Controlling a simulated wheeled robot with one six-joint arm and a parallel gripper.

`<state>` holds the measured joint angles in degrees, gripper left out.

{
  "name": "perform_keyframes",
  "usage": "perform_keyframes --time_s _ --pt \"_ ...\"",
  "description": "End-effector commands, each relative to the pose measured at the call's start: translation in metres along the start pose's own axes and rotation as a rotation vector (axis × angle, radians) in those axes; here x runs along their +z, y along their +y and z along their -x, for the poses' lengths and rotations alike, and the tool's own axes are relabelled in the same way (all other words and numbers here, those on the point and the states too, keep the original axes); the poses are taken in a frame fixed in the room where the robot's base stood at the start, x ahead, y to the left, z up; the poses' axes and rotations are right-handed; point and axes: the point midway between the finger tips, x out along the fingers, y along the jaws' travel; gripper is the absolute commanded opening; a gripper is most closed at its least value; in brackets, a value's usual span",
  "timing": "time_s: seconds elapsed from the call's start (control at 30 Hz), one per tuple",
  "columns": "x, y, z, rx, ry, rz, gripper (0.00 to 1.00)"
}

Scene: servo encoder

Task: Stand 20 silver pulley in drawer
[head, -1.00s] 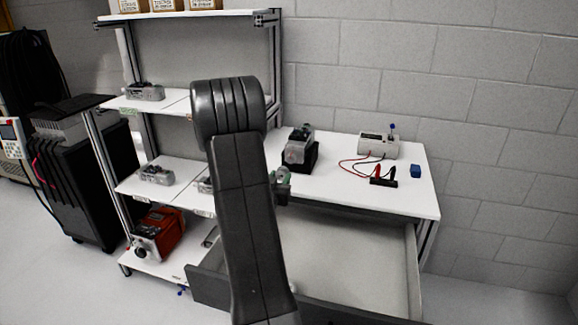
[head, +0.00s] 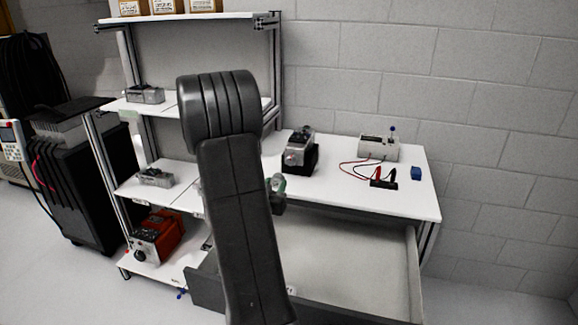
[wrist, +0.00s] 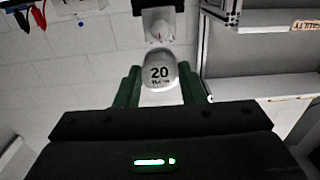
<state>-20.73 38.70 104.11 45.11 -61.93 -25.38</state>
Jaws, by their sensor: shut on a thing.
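A silver pulley marked "20" (wrist: 160,76) shows in the wrist view between the green fingers of my gripper (wrist: 158,88). My gripper is shut on it. In the head view my arm covers most of the gripper; only a bit of its green and grey end (head: 277,192) shows at the arm's right edge, and I cannot make out the pulley there. The drawer (head: 345,250) under the white table is pulled open. Its visible floor is bare, and my arm hides its left part.
A shelf rack (head: 140,185) with grey parts and a red machine (head: 160,236) stands left.

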Motion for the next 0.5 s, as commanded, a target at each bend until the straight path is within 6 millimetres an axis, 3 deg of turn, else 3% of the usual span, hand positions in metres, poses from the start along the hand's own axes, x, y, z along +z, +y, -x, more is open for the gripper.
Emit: perform_keyframes --time_s 0.5 --pt "-0.014 0.0 0.04 -0.002 0.001 -0.001 0.14"
